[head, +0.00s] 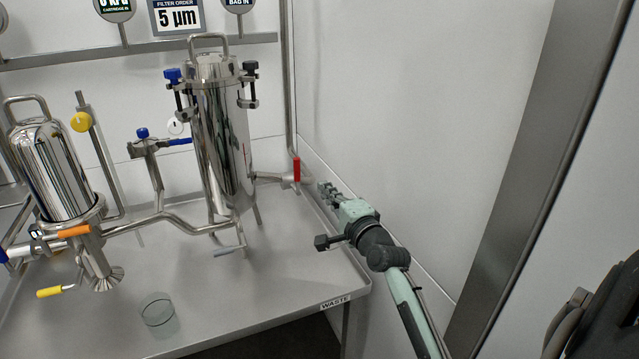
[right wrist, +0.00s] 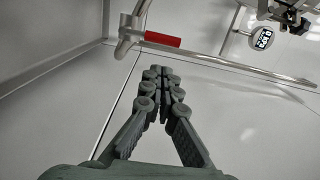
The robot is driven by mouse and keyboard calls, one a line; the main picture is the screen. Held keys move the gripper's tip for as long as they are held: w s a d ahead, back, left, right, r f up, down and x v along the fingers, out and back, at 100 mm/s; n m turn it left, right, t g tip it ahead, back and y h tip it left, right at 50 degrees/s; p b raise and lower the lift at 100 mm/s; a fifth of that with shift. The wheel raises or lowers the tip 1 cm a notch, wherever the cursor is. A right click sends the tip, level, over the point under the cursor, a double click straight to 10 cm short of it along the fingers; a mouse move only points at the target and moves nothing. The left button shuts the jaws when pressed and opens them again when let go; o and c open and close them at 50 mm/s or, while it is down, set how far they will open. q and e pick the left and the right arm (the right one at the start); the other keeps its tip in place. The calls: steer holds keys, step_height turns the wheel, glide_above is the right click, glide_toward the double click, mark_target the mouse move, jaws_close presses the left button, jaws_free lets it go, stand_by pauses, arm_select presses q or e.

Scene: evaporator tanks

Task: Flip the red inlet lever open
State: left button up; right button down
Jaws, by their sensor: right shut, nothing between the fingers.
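The red inlet lever (head: 297,169) stands upright on a steel pipe to the right of the tall steel tank (head: 224,135). In the right wrist view the red lever (right wrist: 162,39) lies above and slightly right of my fingertips, along the pipe. My right gripper (head: 325,189) is just right of the lever and a little lower, apart from it. Its fingers (right wrist: 160,72) are shut and empty in the right wrist view. My left gripper is not in view.
The steel table (head: 270,310) holds the tanks and a glass dish (head: 157,310). A white wall (head: 400,120) stands close behind and to the right of my right arm. A vertical pipe (head: 287,80) rises above the lever. A yellow-handled valve (head: 50,292) and an orange lever (head: 74,231) are at the left.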

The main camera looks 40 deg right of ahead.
mark_target(295, 172)
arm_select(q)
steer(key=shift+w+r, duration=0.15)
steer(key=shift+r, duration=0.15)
arm_select(e)
steer(key=w+d, duration=0.1)
steer(key=w, duration=0.7)
steer(key=shift+w+d, duration=0.3)
steer(key=shift+w, duration=0.05)
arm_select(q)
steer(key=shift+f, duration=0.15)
